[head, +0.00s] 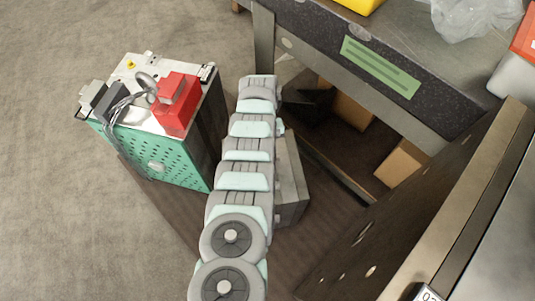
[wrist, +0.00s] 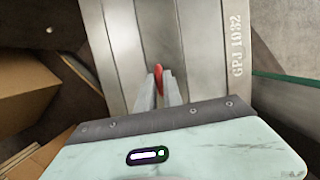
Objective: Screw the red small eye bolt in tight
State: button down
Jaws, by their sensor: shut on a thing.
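The red small eye bolt (wrist: 158,74) shows in the wrist view as a narrow red piece between my fingertips. It stands at the face of a grey steel mould base (wrist: 203,60) marked "GPJ 1032". My gripper (wrist: 159,92) is shut on the eye bolt. The bolt's thread and its hole are hidden, so I cannot tell how deep it sits. In the head view the mould base (head: 292,185) shows partly behind my arm; my gripper and the eye bolt are hidden there.
A green perforated cabinet (head: 160,165) with a red block (head: 176,118) and cables on top stands left of my arm. A workbench (head: 330,30) and cardboard boxes (head: 402,162) are at the right. A brown wooden panel (head: 430,190) rises at the lower right. Open floor lies far left.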

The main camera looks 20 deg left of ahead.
jog(key=m, duration=0.2)
jog(key=shift+m+y, duration=0.3)
jog(key=shift+m, duration=0.1)
jog(key=shift+d+m+g+y, duration=0.1)
jog(key=shift+m+g+y, duration=0.2)
jog(key=shift+m, duration=0.9)
jog(key=m+p, duration=0.2)
jog(key=m, duration=0.2)
jog(key=shift+r+y, duration=0.2)
jog(key=shift+y, duration=0.2)
jog(key=shift+m, duration=0.7)
jog(key=shift+f+m+y, duration=0.25)
jog(key=shift+m+y, duration=0.05)
jog(key=shift+m, duration=0.3)
